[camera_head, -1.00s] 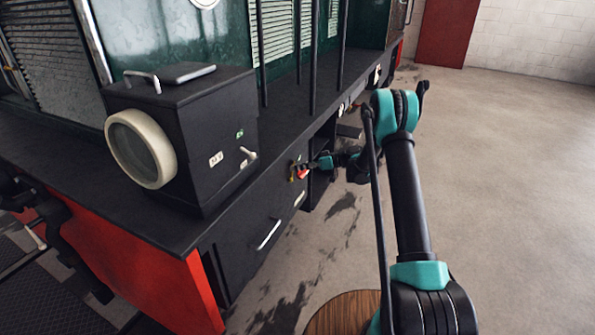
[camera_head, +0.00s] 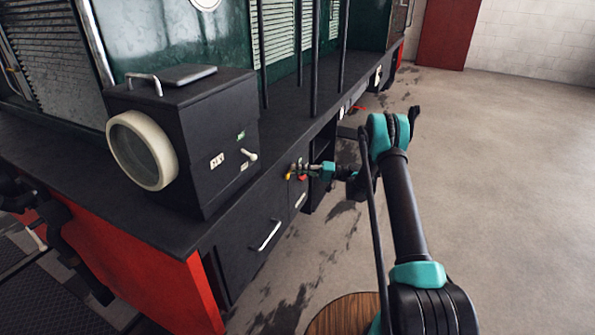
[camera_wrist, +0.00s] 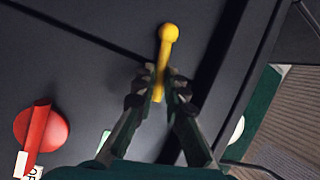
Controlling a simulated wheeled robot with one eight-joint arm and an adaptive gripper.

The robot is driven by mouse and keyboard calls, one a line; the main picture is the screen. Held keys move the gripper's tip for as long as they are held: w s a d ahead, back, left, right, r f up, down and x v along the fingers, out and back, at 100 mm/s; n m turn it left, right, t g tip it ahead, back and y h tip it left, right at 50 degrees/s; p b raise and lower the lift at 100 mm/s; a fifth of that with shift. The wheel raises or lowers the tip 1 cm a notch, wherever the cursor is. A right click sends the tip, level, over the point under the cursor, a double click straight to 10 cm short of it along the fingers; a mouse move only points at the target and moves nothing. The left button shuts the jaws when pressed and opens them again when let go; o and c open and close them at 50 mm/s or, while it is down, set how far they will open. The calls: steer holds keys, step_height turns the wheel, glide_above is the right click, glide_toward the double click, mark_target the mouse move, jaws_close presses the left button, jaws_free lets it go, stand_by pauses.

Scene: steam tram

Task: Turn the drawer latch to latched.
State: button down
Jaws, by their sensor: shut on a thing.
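The drawer latch is a yellow lever with a round knob (camera_wrist: 168,36) in the wrist view, on the dark cabinet front. It shows as a small yellow spot in the head view (camera_head: 289,177). My gripper (camera_wrist: 159,88) is shut on the lower part of the lever, one finger on each side. The knob stands clear beyond the fingertips, tilted slightly right of upright in the wrist view. In the head view my gripper (camera_head: 302,171) is at the cabinet's side face.
A red knob (camera_wrist: 42,126) with a white tag sits left of the lever. A drawer with a pale bar handle (camera_head: 266,235) lies nearer in the head view. A black lamp box (camera_head: 215,135) stands on the ledge above. Open floor (camera_head: 500,200) lies right.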

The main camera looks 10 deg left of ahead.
steer(key=shift+r+m+t+y, duration=0.1)
steer(key=shift+m+t+y, duration=0.3)
steer(key=shift+m, duration=0.8)
steer(key=c, duration=1.9)
jaws_free()
steer(key=shift+o, duration=0.2)
steer(key=shift+d, duration=0.15)
steer(key=d+f, duration=0.2)
steer(key=d, duration=0.9)
steer(key=shift+w+d, duration=0.25)
steer(key=shift+d, duration=0.05)
steer(key=shift+f, duration=0.1)
